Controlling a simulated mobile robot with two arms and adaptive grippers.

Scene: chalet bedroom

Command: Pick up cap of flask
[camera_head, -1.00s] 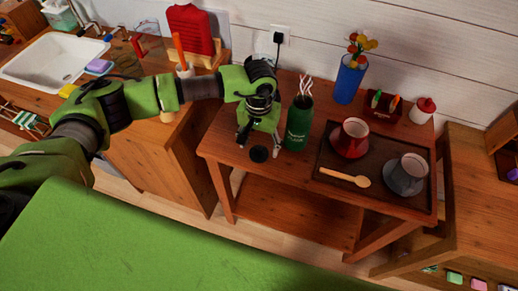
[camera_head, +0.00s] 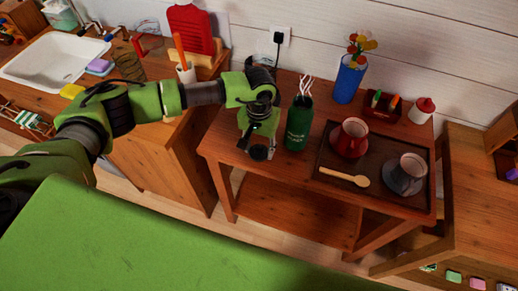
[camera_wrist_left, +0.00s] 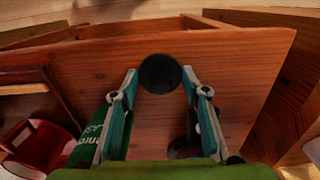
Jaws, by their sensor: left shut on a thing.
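The cap of the flask (camera_head: 258,153) is a small dark round disc near the front left edge of the wooden table. It also shows in the left wrist view (camera_wrist_left: 160,74). My left gripper (camera_head: 257,149) reaches down over it, with a fingertip on either side, shut on the cap. The cap looks to be at or very near the tabletop; I cannot tell if it is lifted. The green flask (camera_head: 298,127), with white wisps above its mouth, stands upright to the right of the gripper. My right gripper is not in view.
A dark tray (camera_head: 331,185) holds a red cup (camera_head: 351,138), a grey cup (camera_head: 406,174) and a wooden spoon (camera_head: 345,177). A blue vase (camera_head: 349,80) with flowers stands behind. The wooden table (camera_head: 226,150) is bare left of the gripper.

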